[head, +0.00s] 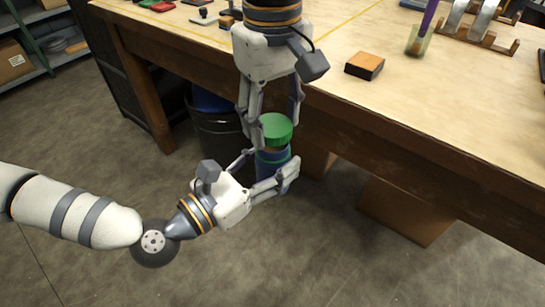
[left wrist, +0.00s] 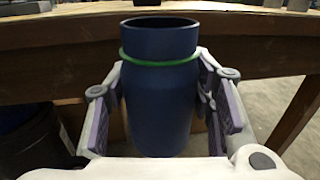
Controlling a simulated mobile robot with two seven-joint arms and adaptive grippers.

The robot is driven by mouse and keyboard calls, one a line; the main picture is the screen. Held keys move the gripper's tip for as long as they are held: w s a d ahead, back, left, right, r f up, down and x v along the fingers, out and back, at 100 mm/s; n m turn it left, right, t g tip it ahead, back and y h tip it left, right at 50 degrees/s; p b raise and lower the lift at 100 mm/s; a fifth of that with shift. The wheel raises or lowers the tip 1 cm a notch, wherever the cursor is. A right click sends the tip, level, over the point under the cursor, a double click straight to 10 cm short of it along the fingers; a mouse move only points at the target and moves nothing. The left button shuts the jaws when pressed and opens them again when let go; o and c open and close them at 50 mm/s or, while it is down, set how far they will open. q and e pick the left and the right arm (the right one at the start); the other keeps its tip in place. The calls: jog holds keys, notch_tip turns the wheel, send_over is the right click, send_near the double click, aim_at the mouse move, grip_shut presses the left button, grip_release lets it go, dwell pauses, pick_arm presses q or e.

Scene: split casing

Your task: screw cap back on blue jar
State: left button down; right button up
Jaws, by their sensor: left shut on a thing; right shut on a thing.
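The blue jar (head: 270,170) is upright, held off the floor in front of the workbench. My left gripper (head: 272,172) is shut around its body. In the left wrist view the jar (left wrist: 160,105) stands between the two fingers, with a thin green ring below its rim and no cap on its mouth. The green cap (head: 276,127) is held by my right gripper (head: 273,122), which reaches down from above. The cap is level and just above the jar's mouth, seemingly with a small gap. The cap does not show in the left wrist view.
The workbench (head: 400,150) edge runs close behind both grippers. A black bin (head: 215,135) and a cardboard box (head: 405,210) stand under it. On the top are a wood-and-black block (head: 365,65), a pen cup (head: 417,42) and a wooden rack (head: 480,40).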

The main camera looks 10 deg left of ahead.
aim_at(268, 160)
dwell(0.5)
jog(key=shift+f, duration=0.85)
jog(key=shift+f, duration=0.55)
